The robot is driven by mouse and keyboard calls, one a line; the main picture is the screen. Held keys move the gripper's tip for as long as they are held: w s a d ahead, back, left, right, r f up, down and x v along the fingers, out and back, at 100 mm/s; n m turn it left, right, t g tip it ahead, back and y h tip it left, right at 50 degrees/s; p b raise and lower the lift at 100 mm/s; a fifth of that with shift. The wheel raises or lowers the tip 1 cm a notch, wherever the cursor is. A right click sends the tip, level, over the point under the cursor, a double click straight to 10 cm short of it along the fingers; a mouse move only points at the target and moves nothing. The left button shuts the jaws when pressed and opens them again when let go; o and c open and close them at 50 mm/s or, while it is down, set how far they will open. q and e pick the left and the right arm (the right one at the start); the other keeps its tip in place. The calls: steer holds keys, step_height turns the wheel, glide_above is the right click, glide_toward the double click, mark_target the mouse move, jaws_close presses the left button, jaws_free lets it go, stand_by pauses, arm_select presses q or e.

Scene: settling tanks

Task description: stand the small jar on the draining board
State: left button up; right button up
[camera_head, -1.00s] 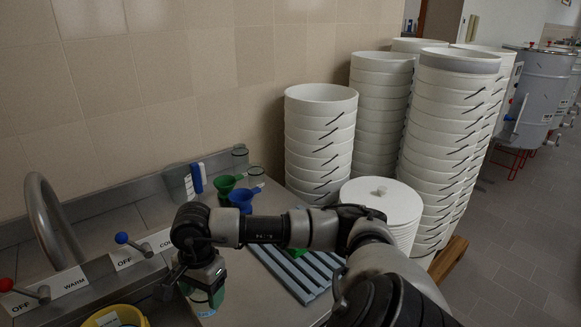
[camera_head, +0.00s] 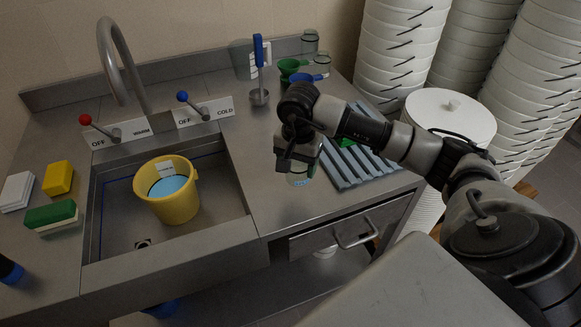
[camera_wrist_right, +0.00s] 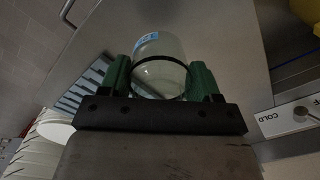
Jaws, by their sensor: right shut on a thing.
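The small jar is clear glass with a blue-and-white label. In the head view the jar (camera_head: 299,178) hangs below my right gripper (camera_head: 300,158), over the counter just left of the draining board. The right wrist view shows the jar (camera_wrist_right: 160,68) between the two green fingers, which are shut on its sides. The draining board (camera_head: 352,172) is a grey-blue slatted rack on the right of the counter, partly hidden by my right arm. It also shows in the wrist view (camera_wrist_right: 85,85), left of the jar. I cannot tell the jar's exact height. My left gripper is not in view.
A yellow bucket (camera_head: 172,205) stands in the sink (camera_head: 118,228), left of the jar. Green and blue funnels (camera_head: 301,79), a ladle (camera_head: 259,97), and other jars (camera_head: 309,42) stand behind. A white bucket stack with a lid (camera_head: 450,115) rises beyond the board.

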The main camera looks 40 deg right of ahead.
mark_target(290, 174)
steer(key=w, duration=0.1)
steer(key=w+f, duration=0.1)
steer(key=shift+w+a+f, duration=0.1)
steer(key=shift+w+f, duration=0.15)
steer(key=shift+w, duration=0.05)
step_height(290, 174, down, 4)
steer(key=shift+r+p, duration=0.1)
steer(key=shift+p, duration=0.95)
steer(key=shift+f, duration=0.3)
steer(key=o, duration=1)
steer(key=shift+b, duration=0.3)
steer(key=shift+c, duration=0.2)
